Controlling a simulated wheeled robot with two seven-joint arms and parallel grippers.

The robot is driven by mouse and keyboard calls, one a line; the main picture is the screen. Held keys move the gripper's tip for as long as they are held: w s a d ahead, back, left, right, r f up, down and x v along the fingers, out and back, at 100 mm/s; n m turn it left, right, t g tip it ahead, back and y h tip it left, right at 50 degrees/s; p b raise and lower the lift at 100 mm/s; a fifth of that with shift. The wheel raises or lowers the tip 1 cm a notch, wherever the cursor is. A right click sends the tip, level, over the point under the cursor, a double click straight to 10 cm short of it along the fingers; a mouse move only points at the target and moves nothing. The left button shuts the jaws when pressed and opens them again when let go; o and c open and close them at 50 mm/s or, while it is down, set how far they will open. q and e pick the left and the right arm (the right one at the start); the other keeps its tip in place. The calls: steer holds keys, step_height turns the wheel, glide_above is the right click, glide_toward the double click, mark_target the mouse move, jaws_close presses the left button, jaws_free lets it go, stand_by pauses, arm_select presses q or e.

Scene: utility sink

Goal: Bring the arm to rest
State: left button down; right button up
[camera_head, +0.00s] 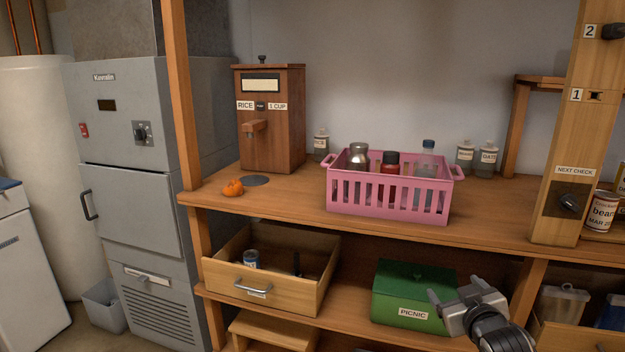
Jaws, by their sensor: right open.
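My right gripper (452,298) shows at the lower right, in front of the right part of the green PICNIC box (395,293) on the lower shelf. Its two fingers are spread and nothing is between them. Whether it touches the box cannot be told. My left gripper is not in view.
The upper shelf (290,209) holds a wooden rice dispenser (281,120), an orange item (233,188) and a pink basket (388,194) with bottles. An open drawer (277,287) juts out at the lower left. A wooden post (562,130) stands at right.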

steer(key=s+a+f+g+y, duration=0.1)
steer(key=s+a+f, duration=0.3)
steer(key=s, duration=0.6)
steer(key=s+a+f+g+y, duration=0.1)
steer(key=s+a+f, duration=0.4)
steer(key=s, duration=0.5)
steer(key=s+a+f+g+y, duration=0.1)
steer(key=s+a+f, duration=0.4)
steer(key=s, duration=0.5)
step_height(320, 180, down, 2)
steer(key=shift+a+g+y, duration=0.2)
steer(key=shift+g+y, duration=0.1)
steer(key=shift+g, duration=0.6)
steer(key=shift+s+a+m, duration=0.15)
steer(key=shift+s+a, duration=0.05)
steer(key=shift+s, duration=0.45)
steer(key=shift+s+a+m, duration=0.15)
steer(key=shift+s+a, duration=0.05)
steer(key=shift+s, duration=0.4)
steer(key=c, duration=0.7)
steer(key=shift+c, duration=1.3)
steer(key=shift+s, duration=0.1)
